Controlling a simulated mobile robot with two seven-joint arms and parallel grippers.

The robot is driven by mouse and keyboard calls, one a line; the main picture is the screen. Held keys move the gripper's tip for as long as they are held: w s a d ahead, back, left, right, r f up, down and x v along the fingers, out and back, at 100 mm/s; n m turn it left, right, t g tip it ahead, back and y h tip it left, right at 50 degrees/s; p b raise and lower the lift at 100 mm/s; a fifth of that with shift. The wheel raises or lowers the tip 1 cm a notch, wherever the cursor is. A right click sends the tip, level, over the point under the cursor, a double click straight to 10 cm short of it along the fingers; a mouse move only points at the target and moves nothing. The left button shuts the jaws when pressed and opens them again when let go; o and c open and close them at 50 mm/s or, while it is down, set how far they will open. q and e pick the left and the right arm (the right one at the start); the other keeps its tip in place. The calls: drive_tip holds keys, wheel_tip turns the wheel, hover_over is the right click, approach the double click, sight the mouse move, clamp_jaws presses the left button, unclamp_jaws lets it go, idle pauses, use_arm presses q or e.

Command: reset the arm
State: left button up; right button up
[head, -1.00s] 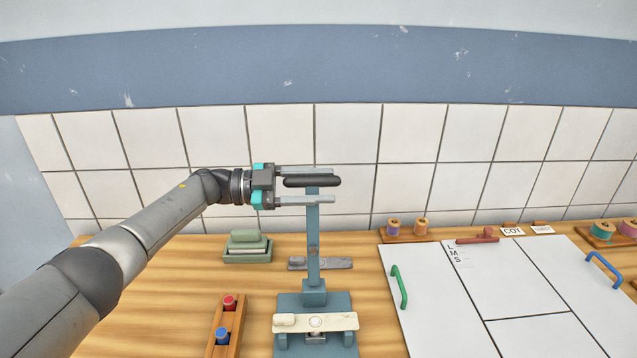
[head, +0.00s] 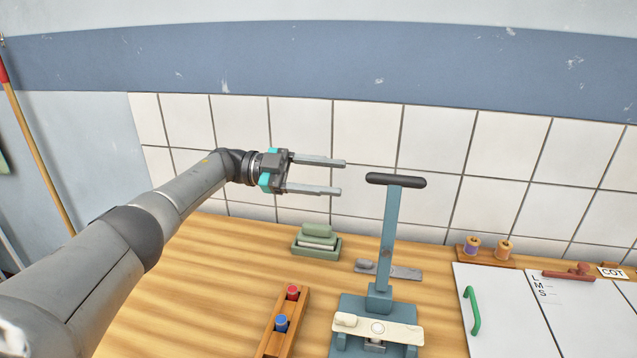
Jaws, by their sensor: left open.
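My left gripper (head: 340,176) is open and empty, its two fingers pointing right. It shows to the left of the blue upright lever arm (head: 390,235), apart from the arm's black crossbar handle (head: 396,180). The lever arm stands upright from a blue press base (head: 350,307) on the wooden table. A cream plate (head: 402,332) with a small pale block lies across the front of the base. My right gripper is not in view.
On the wooden table (head: 180,290) stand a green tray (head: 316,246) and a wooden holder with red (head: 293,292) and blue (head: 281,322) pieces. A grey metal piece (head: 405,272) lies behind the press. Thread spools (head: 504,249) and a white board (head: 500,310) are at right.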

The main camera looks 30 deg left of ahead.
use_arm(q)
drive_tip(key=shift+v, duration=0.95)
